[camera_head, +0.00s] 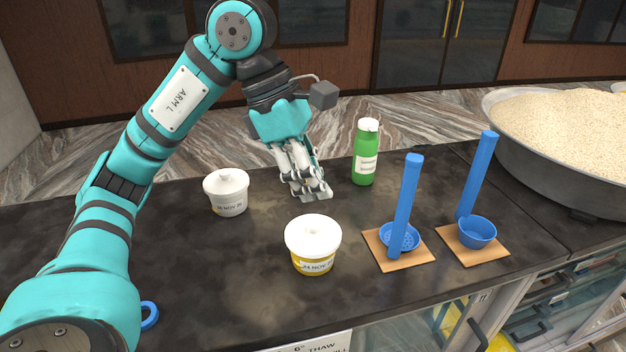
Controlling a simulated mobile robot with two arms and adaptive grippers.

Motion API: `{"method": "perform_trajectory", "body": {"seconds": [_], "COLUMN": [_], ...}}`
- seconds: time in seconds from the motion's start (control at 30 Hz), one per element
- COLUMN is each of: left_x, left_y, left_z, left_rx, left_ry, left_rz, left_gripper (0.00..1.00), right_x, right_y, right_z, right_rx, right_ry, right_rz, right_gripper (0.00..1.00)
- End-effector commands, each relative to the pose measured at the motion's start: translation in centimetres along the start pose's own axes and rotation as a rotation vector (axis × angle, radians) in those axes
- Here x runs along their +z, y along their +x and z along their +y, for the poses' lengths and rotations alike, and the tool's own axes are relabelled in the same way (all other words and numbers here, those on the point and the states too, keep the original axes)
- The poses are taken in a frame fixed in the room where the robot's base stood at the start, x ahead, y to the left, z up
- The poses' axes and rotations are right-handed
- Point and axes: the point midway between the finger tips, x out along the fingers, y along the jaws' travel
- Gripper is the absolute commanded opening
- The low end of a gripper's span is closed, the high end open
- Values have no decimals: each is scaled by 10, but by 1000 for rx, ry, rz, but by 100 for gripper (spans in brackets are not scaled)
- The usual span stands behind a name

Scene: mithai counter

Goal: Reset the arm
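My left arm comes in from the left and arches over the dark counter (180,270). My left gripper (316,194) hangs above the counter, pointing down, between the green bottle and the white-lidded tubs. Its fingers look close together with nothing seen between them, but their gap is hard to make out from this angle. My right gripper is not in view.
A white tub (227,198) stands left of the gripper, a yellow-based tub (312,262) in front, a green bottle (365,165) to the right. Two blue ladles, one perforated (405,200) and one plain (477,232), stand on wooden squares. A grain-filled pan (530,143) is at right.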

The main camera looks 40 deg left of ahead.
Motion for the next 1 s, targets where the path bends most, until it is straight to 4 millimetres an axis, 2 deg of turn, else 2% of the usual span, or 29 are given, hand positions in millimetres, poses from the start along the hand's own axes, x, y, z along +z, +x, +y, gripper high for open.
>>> {"method": "perform_trajectory", "body": {"seconds": [0.37,1.0], "left_x": [0,-8], "left_y": [1,18], "left_z": [0,0], "left_rx": [0,0], "left_ry": [0,0], "left_rz": [0,0], "left_gripper": [0,0], "right_x": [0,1], "right_y": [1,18], "right_z": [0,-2], "right_rx": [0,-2], "right_ry": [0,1], "right_rz": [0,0], "right_gripper": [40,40]}}
